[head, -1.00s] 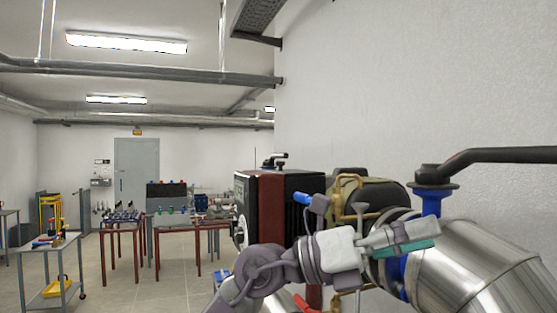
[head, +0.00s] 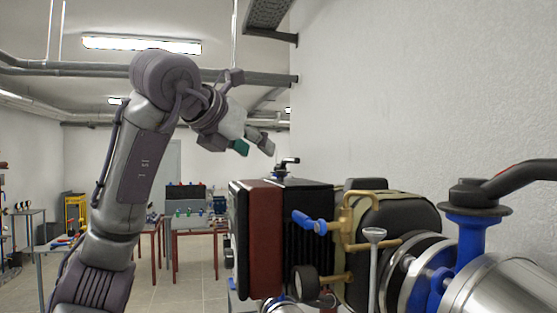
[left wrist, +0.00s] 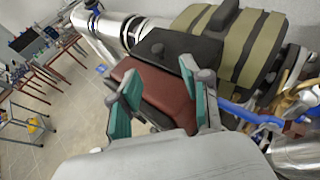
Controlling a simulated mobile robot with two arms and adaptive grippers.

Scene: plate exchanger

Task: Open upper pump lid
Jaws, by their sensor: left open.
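My left gripper (head: 256,146) is raised above and a little left of a unit with a dark red plate (head: 264,240) and a black finned body. A black lever handle (head: 286,164) stands on top of that unit, below my gripper. In the left wrist view my left gripper (left wrist: 160,86) has its teal-padded fingers spread with nothing between them. The dark red plate (left wrist: 160,92) lies beyond the fingertips. I cannot tell which part is the upper pump lid. My right gripper is not in view.
Right of the unit are a black body with tan straps (head: 392,212), brass pipes with a blue-handled valve (head: 309,221), and a blue valve with a long black lever (head: 479,228). A white wall (head: 430,90) rises behind. Tables (head: 195,230) stand farther back left.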

